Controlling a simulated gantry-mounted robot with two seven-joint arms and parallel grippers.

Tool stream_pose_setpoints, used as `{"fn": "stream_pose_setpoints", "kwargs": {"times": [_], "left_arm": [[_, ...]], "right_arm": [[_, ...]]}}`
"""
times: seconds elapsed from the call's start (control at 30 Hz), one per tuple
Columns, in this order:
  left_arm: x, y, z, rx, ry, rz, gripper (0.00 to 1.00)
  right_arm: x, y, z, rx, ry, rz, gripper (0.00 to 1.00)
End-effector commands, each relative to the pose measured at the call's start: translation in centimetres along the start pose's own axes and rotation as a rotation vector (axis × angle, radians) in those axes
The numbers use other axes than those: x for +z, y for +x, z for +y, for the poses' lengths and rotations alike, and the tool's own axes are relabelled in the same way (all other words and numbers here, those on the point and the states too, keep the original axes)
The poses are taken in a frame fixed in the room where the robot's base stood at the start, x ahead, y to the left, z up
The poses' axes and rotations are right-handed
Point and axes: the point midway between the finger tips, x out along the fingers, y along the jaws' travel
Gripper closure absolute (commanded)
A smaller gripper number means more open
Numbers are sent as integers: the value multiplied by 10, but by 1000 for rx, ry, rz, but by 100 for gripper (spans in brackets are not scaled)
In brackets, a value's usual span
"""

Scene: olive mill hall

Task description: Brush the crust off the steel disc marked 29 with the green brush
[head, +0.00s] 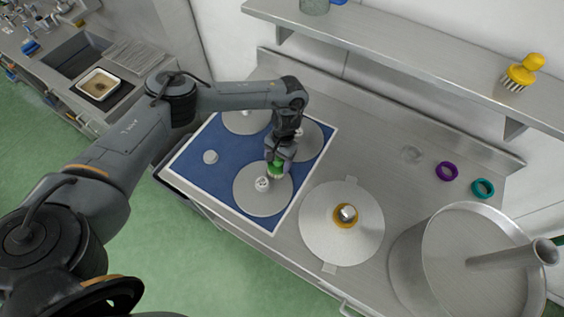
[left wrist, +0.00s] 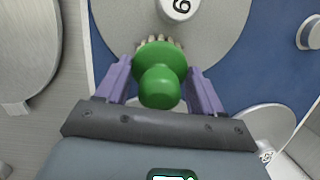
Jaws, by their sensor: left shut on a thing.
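My left gripper (head: 277,160) is shut on the green brush (head: 276,169). In the left wrist view the brush (left wrist: 160,88) sits between the two gripper fingers, its pale bristles pointing away from me. The brush is over the edge of a grey disc (head: 258,206) on a blue mat; I cannot tell whether the bristles touch it. The disc's white hub (left wrist: 180,7) shows part of a mark, a 9 or a 6; the full number is cut off. I see no clear crust on this disc. My right gripper is not in view.
Other grey discs (head: 240,124) (head: 312,142) lie on the blue mat (head: 190,160), with a small pale knob (head: 210,157). A larger disc (head: 320,240) with an orange ring stands right of it. A yellow brush (head: 524,70) is on the shelf; purple (head: 447,171) and teal rings (head: 483,188) lie behind.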

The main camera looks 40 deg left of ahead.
Motion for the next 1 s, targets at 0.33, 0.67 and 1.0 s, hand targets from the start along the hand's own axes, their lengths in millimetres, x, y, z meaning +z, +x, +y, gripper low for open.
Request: {"fn": "stream_pose_setpoints", "kwargs": {"times": [0.33,0.67,1.0], "left_arm": [[0,0,-17,0,-3,-1,66],[-2,3,-39,-2,-2,-1,66],[-1,1,-41,-1,-1,-3,66]], "right_arm": [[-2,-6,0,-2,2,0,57],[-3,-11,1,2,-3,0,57],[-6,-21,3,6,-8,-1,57]]}}
